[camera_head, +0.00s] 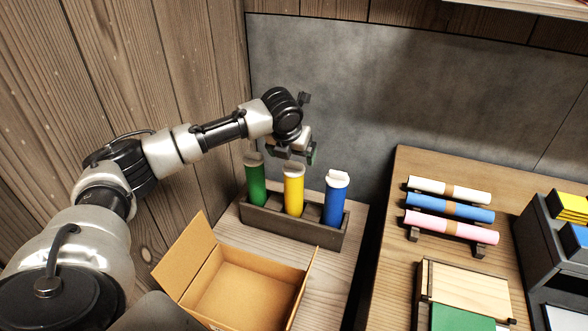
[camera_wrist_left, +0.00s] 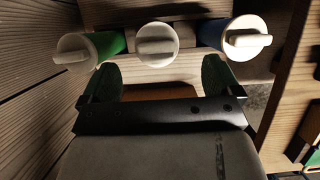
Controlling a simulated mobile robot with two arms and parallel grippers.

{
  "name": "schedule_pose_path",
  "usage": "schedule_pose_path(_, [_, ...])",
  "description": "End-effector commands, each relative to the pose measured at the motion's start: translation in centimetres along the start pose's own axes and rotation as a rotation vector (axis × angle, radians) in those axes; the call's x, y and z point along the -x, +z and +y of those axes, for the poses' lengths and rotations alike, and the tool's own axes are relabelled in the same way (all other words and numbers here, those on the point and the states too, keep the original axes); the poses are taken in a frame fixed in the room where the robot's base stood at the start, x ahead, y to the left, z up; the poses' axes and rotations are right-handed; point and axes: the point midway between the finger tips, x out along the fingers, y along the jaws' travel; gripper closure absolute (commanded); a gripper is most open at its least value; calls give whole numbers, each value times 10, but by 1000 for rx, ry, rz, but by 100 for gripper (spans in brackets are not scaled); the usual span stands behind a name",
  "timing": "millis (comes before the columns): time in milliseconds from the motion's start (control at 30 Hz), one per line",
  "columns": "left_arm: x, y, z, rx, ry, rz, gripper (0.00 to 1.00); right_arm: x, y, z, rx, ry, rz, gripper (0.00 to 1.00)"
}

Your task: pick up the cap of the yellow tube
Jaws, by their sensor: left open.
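The yellow tube (camera_head: 293,197) stands upright in a dark rack between a green tube and a blue tube. Its white cap (camera_head: 293,171) is on its top; in the left wrist view the cap (camera_wrist_left: 157,46) is round with a raised bar across it. My left gripper (camera_head: 291,152) is above the yellow tube, open and empty. In the left wrist view its two green-padded fingers (camera_wrist_left: 160,78) are spread wide, and the cap shows just past them, centred between them and not held. My right gripper is not in view.
The green tube (camera_head: 256,184) and the blue tube (camera_head: 335,204) are capped in white, close on either side, in the rack (camera_head: 290,229). An open cardboard box (camera_head: 205,261) stands in front. Rolls (camera_head: 449,206) lie on the right table. A wooden wall is at left.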

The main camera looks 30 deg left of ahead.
Motion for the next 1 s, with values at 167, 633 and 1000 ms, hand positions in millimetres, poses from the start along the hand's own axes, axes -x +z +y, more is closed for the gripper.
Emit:
schedule_pose_path(167, [-14, 0, 1, 1, 1, 1, 7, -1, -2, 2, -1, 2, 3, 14])
schedule_pose_path(633, [-58, 0, 4, 0, 0, -2, 7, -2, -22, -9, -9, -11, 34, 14])
schedule_pose_path(1000, [-58, 0, 4, 1, 0, -1, 46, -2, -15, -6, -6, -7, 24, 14])
